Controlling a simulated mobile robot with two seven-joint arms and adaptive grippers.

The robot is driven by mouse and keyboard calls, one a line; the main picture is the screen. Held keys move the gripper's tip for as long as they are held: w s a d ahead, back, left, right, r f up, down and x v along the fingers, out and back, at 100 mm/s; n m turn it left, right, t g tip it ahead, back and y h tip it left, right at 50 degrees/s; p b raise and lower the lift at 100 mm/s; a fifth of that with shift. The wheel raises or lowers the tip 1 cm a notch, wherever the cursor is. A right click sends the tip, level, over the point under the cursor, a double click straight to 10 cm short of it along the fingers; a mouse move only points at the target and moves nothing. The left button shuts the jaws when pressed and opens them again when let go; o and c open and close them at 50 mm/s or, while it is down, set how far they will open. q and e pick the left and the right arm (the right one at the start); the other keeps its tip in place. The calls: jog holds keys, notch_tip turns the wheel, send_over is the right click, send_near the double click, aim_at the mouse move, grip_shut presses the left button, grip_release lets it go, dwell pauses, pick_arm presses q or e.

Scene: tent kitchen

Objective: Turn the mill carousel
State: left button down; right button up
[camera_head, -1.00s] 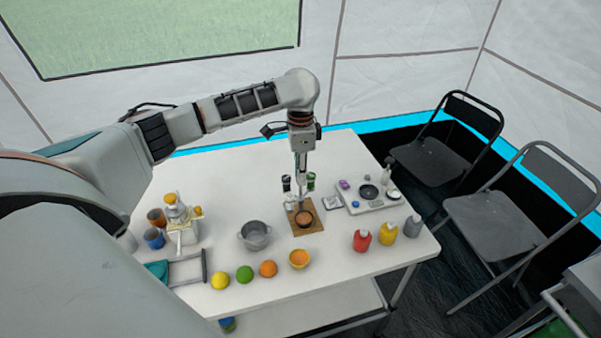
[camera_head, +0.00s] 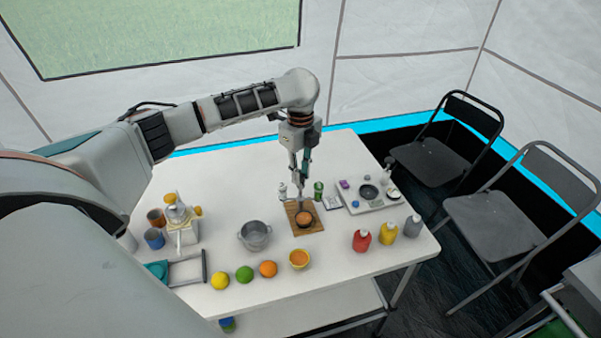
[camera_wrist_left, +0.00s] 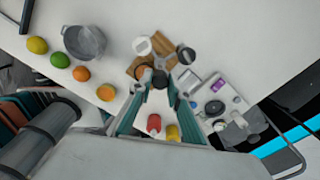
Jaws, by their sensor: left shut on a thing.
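The mill carousel stands behind the wooden board (camera_head: 316,225) on the table, mostly hidden by my left gripper (camera_head: 300,180). A pale mill (camera_head: 283,190) shows on its left and a green mill (camera_head: 318,191) on its right. In the left wrist view a white-topped mill (camera_wrist_left: 142,45) and a grey-topped mill (camera_wrist_left: 187,53) show beyond the fingers. My left gripper points down and is shut on the carousel, near its middle; the exact held part is hard to make out. My right gripper is out of view.
A bowl (camera_head: 304,219) sits on the board close in front. A grey pot (camera_head: 255,236) stands to the left, fruit (camera_head: 244,274) along the front, and bottles (camera_head: 387,231) to the front right. A scale tray (camera_head: 370,204) is at right. The table's back left is clear.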

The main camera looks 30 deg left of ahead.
pick_arm(q)
jog(key=m, duration=0.3)
jog(key=shift+m, duration=0.4)
jog(key=m, duration=0.3)
jog(key=shift+m, duration=0.3)
jog(key=m, duration=0.5)
jog(key=shift+m, duration=1.2)
jog(key=c, duration=1.9)
grip_release()
jog(key=shift+r, duration=0.15)
